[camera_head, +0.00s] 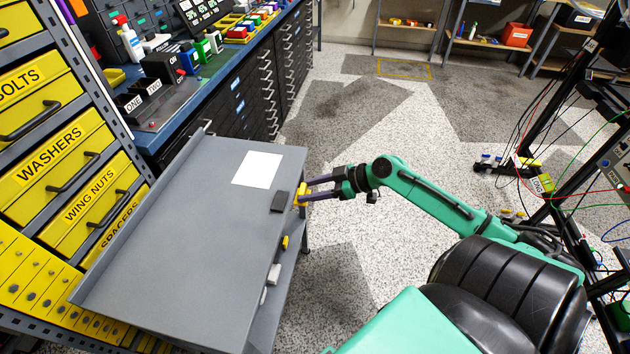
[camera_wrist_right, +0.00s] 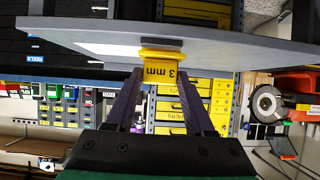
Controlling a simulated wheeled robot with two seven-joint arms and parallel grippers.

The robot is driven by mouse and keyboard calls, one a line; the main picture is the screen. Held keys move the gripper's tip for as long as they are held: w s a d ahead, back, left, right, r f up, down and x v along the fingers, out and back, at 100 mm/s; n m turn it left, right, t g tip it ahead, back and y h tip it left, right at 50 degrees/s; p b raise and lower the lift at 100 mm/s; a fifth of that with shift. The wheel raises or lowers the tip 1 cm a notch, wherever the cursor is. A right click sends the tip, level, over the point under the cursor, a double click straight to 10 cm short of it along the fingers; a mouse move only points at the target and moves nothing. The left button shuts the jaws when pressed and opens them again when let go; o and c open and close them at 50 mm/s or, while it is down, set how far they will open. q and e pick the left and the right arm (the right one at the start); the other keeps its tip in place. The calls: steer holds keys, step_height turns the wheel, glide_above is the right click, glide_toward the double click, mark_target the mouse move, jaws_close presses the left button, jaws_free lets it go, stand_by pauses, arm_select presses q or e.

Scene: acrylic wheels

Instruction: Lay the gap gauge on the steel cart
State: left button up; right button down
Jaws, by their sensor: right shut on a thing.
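My right gripper (camera_head: 306,194) is shut on the yellow gap gauge (camera_head: 300,197), at the right edge of the steel cart (camera_head: 190,225). In the right wrist view the gauge (camera_wrist_right: 161,73), marked "3 mm", sits between the two dark fingers, with the edge of the cart (camera_wrist_right: 225,48) just beyond it. The fingers partly hide the gauge in the head view, and I cannot tell whether it touches the cart. My left gripper is not in view.
A white sheet (camera_head: 258,169) and a small dark block (camera_head: 281,201) lie on the cart top, the block close to the gauge. A yellow piece (camera_head: 285,242) and pale pieces (camera_head: 273,275) show along the cart's right side. Most of the grey top is bare. Yellow drawers (camera_head: 80,190) stand left.

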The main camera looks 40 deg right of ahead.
mark_target(305, 190)
steer(key=shift+b+x, duration=0.4)
steer(key=shift+x, duration=0.45)
steer(key=shift+w+a+f+b, duration=0.15)
steer(key=shift+w+a+b, duration=0.3)
steer(key=shift+w+a, duration=0.1)
steer(key=shift+w+a+b, duration=0.7)
steer(key=shift+w+a, duration=0.7)
steer(key=shift+w, duration=0.2)
steer(key=shift+f+b, duration=0.3)
steer(key=shift+f, duration=0.2)
steer(key=shift+f, duration=0.15)
steer(key=shift+c, duration=1)
jaws_free()
